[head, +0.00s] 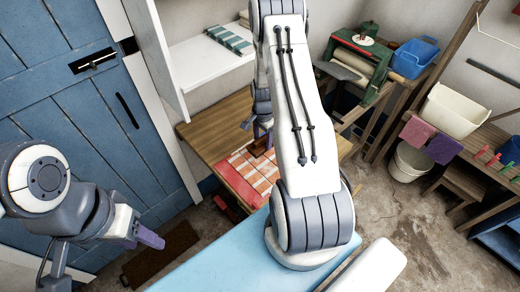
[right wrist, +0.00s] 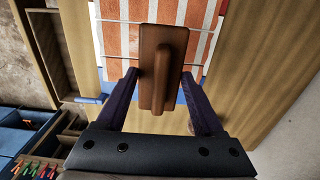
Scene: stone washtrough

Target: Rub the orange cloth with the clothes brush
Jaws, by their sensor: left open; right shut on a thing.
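The orange cloth (head: 251,172), checked with white, lies flat on the wooden table; it fills the top of the right wrist view (right wrist: 200,42). The brown clothes brush (right wrist: 162,62) is between the fingers of my right gripper (right wrist: 162,98), its block over the cloth. I cannot tell whether its underside touches the cloth. In the head view my right gripper (head: 262,132) is partly hidden by my own arm, and the brush shows only as a small brown piece. My left gripper (head: 148,237) is open and empty at the lower left, away from the table.
The wooden table (head: 208,133) has bare wood left of the cloth. A white shelf (head: 205,62) with folded striped cloth stands behind. At the right are a green mangle (head: 358,58), a blue basin (head: 414,58), a cream tub (head: 453,110) and a white bucket (head: 408,162).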

